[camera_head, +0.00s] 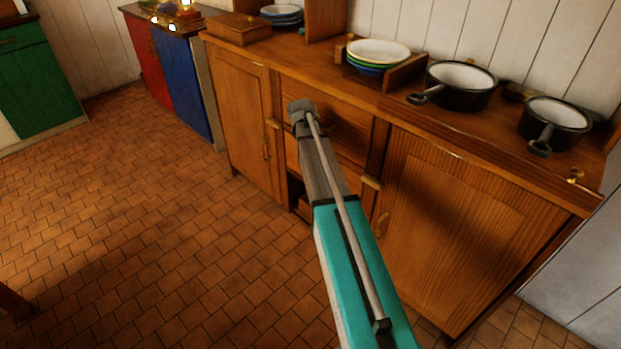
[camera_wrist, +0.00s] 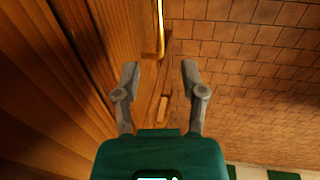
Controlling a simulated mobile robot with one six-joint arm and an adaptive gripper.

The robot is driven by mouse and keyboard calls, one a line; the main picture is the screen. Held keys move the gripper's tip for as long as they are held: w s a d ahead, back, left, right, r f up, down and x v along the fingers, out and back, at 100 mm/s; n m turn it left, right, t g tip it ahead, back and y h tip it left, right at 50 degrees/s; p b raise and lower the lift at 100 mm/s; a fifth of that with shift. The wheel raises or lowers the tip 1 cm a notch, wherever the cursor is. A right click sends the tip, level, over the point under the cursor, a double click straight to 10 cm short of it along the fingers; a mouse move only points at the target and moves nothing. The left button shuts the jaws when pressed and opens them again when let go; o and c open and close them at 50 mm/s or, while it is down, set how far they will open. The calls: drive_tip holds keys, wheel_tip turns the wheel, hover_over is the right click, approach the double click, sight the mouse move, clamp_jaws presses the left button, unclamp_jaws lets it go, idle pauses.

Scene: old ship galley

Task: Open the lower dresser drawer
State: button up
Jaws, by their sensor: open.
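The brown wooden dresser (camera_head: 450,225) stands along the wall in the head view, with drawers between two doors. The lower drawer (camera_head: 291,152) is mostly hidden behind my arm, and its front looks about flush with the dresser. The upper drawer (camera_head: 347,124) above it looks shut. My gripper (camera_wrist: 160,75) is open in the wrist view, with nothing seen held between its fingers. The dresser front runs along the left of that view, and a brass-coloured bar handle (camera_wrist: 160,32) shows ahead of the fingertips. I cannot tell which front it belongs to. The head view does not show the fingers.
Stacked plates (camera_head: 378,53) and two dark pans, one left (camera_head: 461,88) and one right (camera_head: 556,122), stand on the dresser top. A small wooden latch (camera_head: 372,182) sits right of the drawers. The tiled floor (camera_head: 140,230) in front is clear. A blue cabinet (camera_head: 185,85) stands beyond.

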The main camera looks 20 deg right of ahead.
drive_tip(key=shift+w+d+f+b, duration=0.15)
drive_tip(key=shift+d+f+b, duration=0.2)
drive_tip(key=shift+f+b, duration=1.45)
drive_tip(key=shift+w+d+f+b, duration=0.1)
drive_tip(key=shift+d+f+b, duration=0.2)
drive_tip(key=shift+f+b, duration=1.45)
drive_tip(key=shift+w+d+f+b, duration=0.15)
drive_tip(key=shift+d+f+b, duration=0.2)
drive_tip(key=shift+f+b, duration=1.45)
drive_tip(key=shift+f, duration=0.15)
clamp_jaws()
